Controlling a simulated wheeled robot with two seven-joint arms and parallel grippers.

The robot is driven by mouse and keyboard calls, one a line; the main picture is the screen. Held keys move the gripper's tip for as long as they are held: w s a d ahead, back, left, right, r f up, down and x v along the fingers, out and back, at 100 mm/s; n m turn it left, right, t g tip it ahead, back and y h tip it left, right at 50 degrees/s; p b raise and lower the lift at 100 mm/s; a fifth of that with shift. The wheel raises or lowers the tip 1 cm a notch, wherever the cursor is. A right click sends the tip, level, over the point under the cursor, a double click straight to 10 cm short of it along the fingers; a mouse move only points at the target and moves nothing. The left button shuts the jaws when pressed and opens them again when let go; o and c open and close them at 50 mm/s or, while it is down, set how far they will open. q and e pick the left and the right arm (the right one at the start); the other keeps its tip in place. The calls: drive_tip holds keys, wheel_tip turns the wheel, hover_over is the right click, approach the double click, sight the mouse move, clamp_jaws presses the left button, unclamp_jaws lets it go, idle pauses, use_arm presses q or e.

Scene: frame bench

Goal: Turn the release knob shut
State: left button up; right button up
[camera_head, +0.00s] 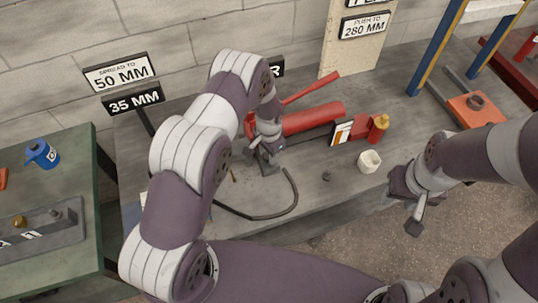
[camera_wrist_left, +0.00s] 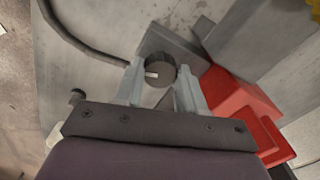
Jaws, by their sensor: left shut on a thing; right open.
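The release knob (camera_wrist_left: 158,70) is a dark round knob with a pale mark on its face, seen in the left wrist view. My left gripper (camera_wrist_left: 158,88) has a finger on each side of it and is shut on it. In the head view my left gripper (camera_head: 266,155) is at the near left end of the red pump body (camera_head: 312,118), and the knob is hidden there. A red lever (camera_head: 312,88) rises above the pump. My right gripper (camera_head: 412,197) is open and empty, off the bench's front edge at the right.
A black hose (camera_head: 262,217) curves over the grey bench (camera_head: 330,205). A green table (camera_head: 85,215) is at the left.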

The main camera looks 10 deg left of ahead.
use_arm(q)
drive_tip(key=shift+m+b, duration=0.65)
drive_tip(key=shift+m, duration=1.15)
drive_tip(key=o, duration=1.1)
drive_tip(key=shift+c, duration=0.2)
wheel_tip(320, 180, up, 13)
drive_tip(key=b, duration=0.1)
drive_tip(key=shift+b, duration=0.4)
drive_tip(key=shift+f, duration=0.1)
